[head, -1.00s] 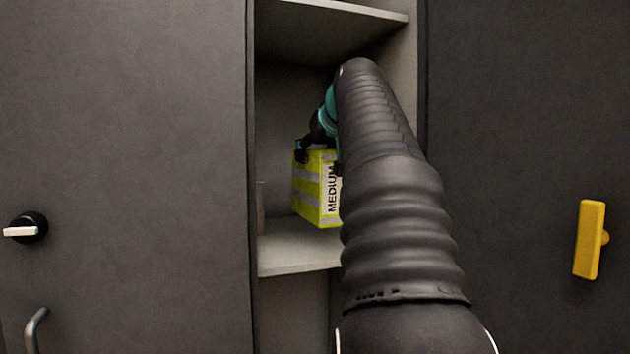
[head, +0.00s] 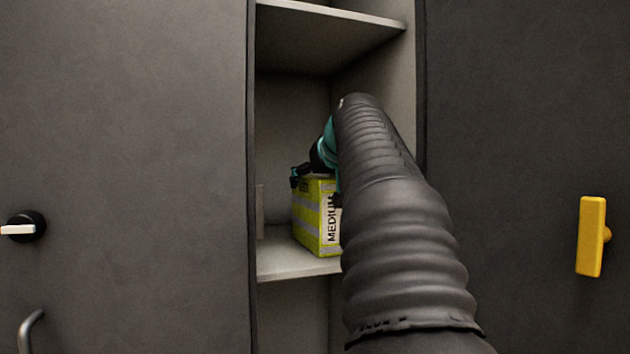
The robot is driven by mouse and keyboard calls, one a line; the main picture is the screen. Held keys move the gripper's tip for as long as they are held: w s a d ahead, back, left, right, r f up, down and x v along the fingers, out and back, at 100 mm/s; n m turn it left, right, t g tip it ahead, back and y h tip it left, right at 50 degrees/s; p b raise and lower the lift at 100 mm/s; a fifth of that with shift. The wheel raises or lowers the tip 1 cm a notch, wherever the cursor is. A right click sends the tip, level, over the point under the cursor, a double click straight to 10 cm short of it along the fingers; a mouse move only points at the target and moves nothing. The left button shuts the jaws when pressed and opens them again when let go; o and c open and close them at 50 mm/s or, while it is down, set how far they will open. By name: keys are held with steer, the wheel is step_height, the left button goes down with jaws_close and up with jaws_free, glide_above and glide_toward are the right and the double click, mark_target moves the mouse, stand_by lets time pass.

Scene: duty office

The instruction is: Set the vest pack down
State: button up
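The vest pack (head: 307,217) is a yellow box with grey stripes and a white label reading MEDIUM. It is inside the open cabinet bay, upright at the lower shelf (head: 285,262), and its base appears to touch the shelf. My gripper (head: 313,180) is at the top of the pack, with a dark finger at its upper left edge and another part at its right side. It appears closed around the pack's top. My arm hides the pack's right side and part of the gripper.
An upper shelf (head: 330,30) spans the bay above my arm. Dark cabinet doors flank the bay; the left one has a knob (head: 27,227) and the right one a yellow handle (head: 591,236). A thin upright piece (head: 260,212) stands left of the pack. Bare shelf shows in front of it.

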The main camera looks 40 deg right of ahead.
steer(key=shift+r, duration=0.25)
steer(key=v, duration=1.2)
steer(key=shift+p, duration=0.3)
steer(key=shift+f, duration=0.15)
